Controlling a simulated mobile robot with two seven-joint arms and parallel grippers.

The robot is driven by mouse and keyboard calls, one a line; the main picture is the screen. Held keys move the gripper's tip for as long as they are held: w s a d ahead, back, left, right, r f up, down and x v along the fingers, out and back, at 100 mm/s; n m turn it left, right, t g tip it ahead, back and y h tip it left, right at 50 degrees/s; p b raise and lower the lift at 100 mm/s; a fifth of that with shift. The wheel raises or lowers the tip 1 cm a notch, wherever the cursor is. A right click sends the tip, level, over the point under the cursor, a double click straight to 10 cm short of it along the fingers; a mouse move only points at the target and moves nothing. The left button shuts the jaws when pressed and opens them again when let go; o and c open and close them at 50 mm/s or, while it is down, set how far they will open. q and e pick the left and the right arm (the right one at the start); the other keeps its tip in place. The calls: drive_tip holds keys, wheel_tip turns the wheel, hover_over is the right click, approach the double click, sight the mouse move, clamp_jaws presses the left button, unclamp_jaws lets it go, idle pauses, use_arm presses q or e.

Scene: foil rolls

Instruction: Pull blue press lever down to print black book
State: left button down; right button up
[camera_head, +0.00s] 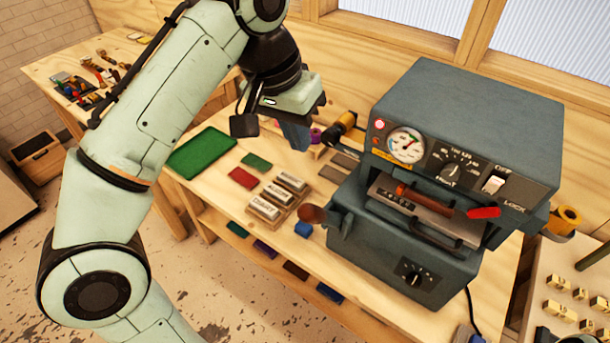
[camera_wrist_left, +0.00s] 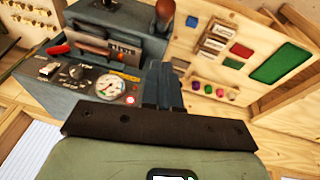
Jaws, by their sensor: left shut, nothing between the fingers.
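The blue-grey press (camera_head: 470,110) stands on the right part of the wooden bench, with a gauge, dials and switch on its front. A lever with a round brown wooden knob (camera_head: 312,214) sticks out at its left side; the knob also shows at the top of the wrist view (camera_wrist_left: 165,9). A red-tipped handle (camera_head: 483,212) lies across the press opening. My left gripper (camera_head: 296,137) is shut and empty, above the bench behind and left of the press, apart from the knob. In the wrist view its fingers (camera_wrist_left: 163,85) are together. I cannot make out a black book. My right gripper is not in view.
A green mat (camera_head: 202,152), small green and red books (camera_head: 243,178) and a wooden type tray (camera_head: 270,222) lie left of the press. Foil rolls (camera_head: 345,122) stand behind it. Several coloured pieces lie on the shelf below. A side table (camera_head: 540,300) stands at right.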

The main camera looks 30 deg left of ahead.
use_arm(q)
drive_tip(key=b, duration=0.3)
hover_over(307, 204)
drive_tip(key=w, duration=0.2)
drive_tip(key=f, duration=0.9)
drive_tip(key=shift+s+a+f, duration=0.15)
drive_tip(key=shift+a+f, duration=0.15)
drive_tip(key=f, duration=0.1)
drive_tip(key=s+f+b, duration=0.1)
drive_tip(key=shift+d+f, duration=0.2)
drive_tip(key=shift+f, duration=0.2)
drive_tip(key=shift+s+f, duration=0.25)
drive_tip(key=shift+s, duration=0.1)
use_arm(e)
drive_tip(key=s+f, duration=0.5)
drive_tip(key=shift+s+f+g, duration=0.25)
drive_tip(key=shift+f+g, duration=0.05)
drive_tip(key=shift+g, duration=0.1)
use_arm(q)
drive_tip(key=shift+w, duration=0.1)
